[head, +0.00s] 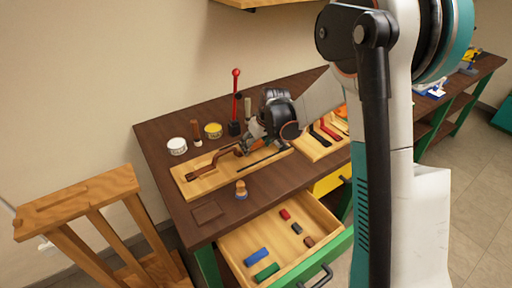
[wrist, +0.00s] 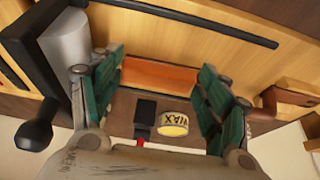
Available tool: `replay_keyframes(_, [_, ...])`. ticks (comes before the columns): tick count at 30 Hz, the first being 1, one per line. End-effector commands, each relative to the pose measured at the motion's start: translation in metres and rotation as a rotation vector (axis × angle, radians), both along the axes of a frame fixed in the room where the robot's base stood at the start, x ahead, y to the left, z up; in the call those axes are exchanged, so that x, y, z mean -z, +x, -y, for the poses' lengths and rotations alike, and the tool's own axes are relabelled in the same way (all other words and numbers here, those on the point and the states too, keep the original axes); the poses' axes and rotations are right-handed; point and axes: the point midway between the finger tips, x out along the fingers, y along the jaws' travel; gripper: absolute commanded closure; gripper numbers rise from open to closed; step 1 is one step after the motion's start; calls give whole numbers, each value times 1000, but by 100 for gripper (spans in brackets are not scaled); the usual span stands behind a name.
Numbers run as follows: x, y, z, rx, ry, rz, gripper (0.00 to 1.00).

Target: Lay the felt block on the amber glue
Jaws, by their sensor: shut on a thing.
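My gripper (wrist: 160,82) is closed on an orange block, which I take as the felt block (wrist: 160,74). The block spans between the green fingers, touching both. In the head view my gripper (head: 257,143) is low over the wooden board (head: 190,187), beside the brown fixture (head: 213,160); whether the block touches the board cannot be told. Part of the fixture shows at the right of the wrist view (wrist: 290,100). The amber glue cannot be made out; my gripper and the block cover part of the board.
A yellow wax tin (head: 213,131), a white tin (head: 178,146) and a black stand with a red-knobbed rod (head: 235,100) are behind the board. The open drawer (head: 236,247) holds several coloured blocks.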

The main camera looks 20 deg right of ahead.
Motion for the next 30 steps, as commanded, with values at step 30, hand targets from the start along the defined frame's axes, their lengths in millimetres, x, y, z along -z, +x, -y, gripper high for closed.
replay_keyframes(30, [-9, -5, 2, 1, 0, 0, 22])
